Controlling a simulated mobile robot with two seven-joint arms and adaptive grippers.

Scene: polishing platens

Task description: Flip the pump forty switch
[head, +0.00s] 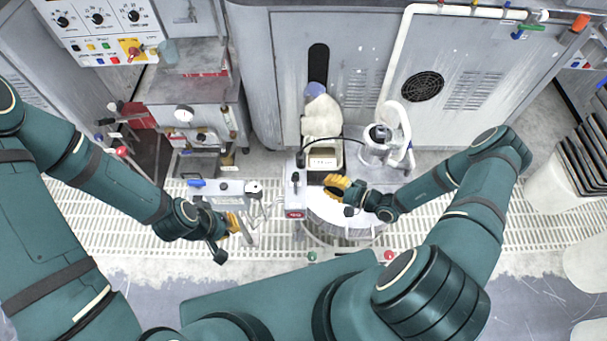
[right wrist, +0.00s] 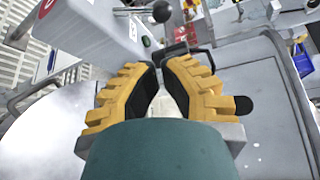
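A narrow grey control box (head: 296,190) with a red label stands left of the round platen, in the middle of the head view. A small lever with a black ball knob (right wrist: 161,12) rises from this box in the right wrist view. I cannot read "pump forty" on any label. My right gripper (head: 336,186) is over the platen's far edge, just right of the box.
The round white platen (head: 345,222) lies under my right gripper. A white pump-like canister (head: 382,143) with a hose stands behind it. A panel of knobs and buttons (head: 100,30) is at the upper left.

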